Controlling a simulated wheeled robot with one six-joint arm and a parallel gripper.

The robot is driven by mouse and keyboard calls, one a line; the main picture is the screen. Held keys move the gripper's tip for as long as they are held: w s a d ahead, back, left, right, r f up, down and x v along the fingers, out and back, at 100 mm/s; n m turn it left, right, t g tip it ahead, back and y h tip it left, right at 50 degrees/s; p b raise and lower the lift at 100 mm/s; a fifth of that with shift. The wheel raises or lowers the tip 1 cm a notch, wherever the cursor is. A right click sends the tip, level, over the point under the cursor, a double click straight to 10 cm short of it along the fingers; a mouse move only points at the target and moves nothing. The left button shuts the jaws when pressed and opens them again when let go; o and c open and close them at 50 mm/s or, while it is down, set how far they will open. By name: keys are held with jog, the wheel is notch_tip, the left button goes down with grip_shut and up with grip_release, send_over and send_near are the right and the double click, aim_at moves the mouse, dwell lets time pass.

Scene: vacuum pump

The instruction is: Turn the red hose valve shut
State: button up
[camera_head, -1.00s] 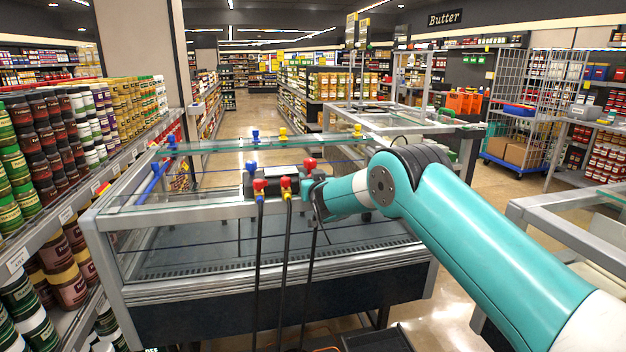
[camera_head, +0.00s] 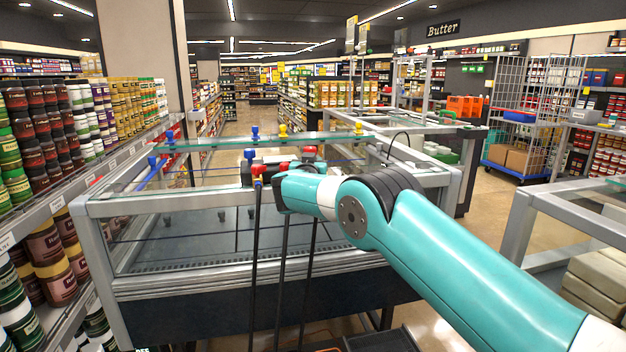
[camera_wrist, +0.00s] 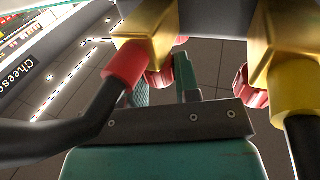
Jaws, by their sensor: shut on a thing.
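In the wrist view, a brass valve body (camera_wrist: 149,38) with a red-collared black hose (camera_wrist: 125,65) is at upper left. Its red knob (camera_wrist: 160,78) sits between the two teal fingers of my gripper (camera_wrist: 165,85), which is shut on it. A second brass valve (camera_wrist: 278,40), with its own red knob (camera_wrist: 251,90) and a yellow-collared hose (camera_wrist: 291,92), is at right, outside the fingers. In the head view, my gripper (camera_head: 279,190) is at the row of valves; its fingertips and the gripped knob are hidden there.
In the head view, a glass-sided metal display case (camera_head: 180,285) stands below and behind the valves. Black hoses (camera_head: 254,265) hang down in front of it. A stocked shelf (camera_head: 50,205) is at left. The aisle floor (camera_head: 235,115) behind is clear.

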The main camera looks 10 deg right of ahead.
jog(key=shift+a+m+h, duration=0.1)
jog(key=shift+m+h, duration=0.2)
jog(key=o, duration=0.9)
jog(key=shift+o, duration=0.2)
jog(key=shift+s, duration=0.15)
jog(key=b+v, duration=0.4)
jog(key=v, duration=1.3)
jog(key=shift+b, duration=0.35)
jog(key=shift+s+a+r, duration=0.1)
jog(key=shift+r, duration=0.05)
